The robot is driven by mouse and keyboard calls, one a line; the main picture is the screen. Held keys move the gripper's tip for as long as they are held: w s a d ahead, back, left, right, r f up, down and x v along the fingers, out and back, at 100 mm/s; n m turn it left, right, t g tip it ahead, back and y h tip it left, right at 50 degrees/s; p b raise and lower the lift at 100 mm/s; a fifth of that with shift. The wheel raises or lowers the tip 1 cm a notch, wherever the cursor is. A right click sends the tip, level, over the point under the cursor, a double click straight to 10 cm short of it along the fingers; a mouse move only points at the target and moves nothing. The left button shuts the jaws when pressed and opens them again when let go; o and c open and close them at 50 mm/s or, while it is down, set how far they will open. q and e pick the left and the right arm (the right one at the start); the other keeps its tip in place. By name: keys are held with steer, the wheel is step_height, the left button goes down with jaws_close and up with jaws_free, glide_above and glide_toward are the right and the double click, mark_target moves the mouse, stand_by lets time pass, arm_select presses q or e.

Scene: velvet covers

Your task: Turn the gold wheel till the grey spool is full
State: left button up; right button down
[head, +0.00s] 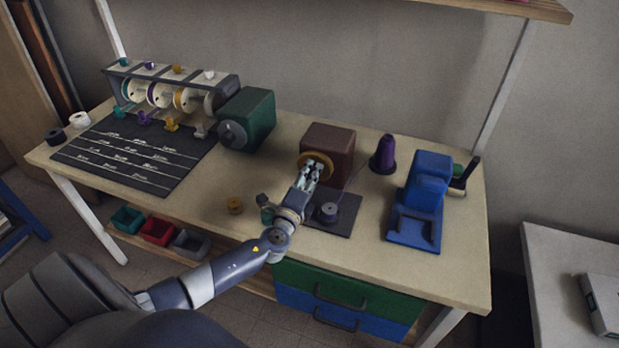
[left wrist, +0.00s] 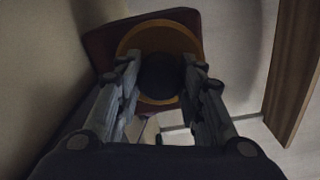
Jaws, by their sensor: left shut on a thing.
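The gold wheel (head: 303,163) is on the front of a brown box (head: 334,142) near the middle of the table. My left gripper (head: 313,171) is shut on the wheel, its fingers reaching it from the front. In the left wrist view the gold wheel (left wrist: 160,42) lies between the two fingers (left wrist: 160,82), with a dark round hub in its middle. The grey spool (head: 329,211) stands on a dark mat (head: 347,222) right of the gripper. How full it is cannot be told. My right gripper is not in view.
A purple cone (head: 384,156) stands behind the mat. A blue machine (head: 421,195) is at the right, a green machine (head: 247,120) at the left. A dark marked mat (head: 135,154) and a spool rack (head: 170,88) fill the left.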

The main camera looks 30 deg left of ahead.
arm_select(q)
steer(key=m, duration=0.4)
steer(key=shift+m, duration=0.3)
steer(key=m, duration=0.4)
steer(key=shift+r+m+p, duration=0.1)
steer(key=shift+m+p, duration=0.2)
steer(key=shift+p, duration=0.1)
steer(key=m+p, duration=0.1)
steer(key=m, duration=0.4)
steer(key=shift+p, duration=0.3)
steer(key=m+p, duration=0.1)
steer(key=m, duration=0.4)
steer(key=shift+p, duration=0.35)
steer(key=shift+m, duration=0.3)
steer(key=o, duration=1.1)
steer(key=shift+s, duration=0.1)
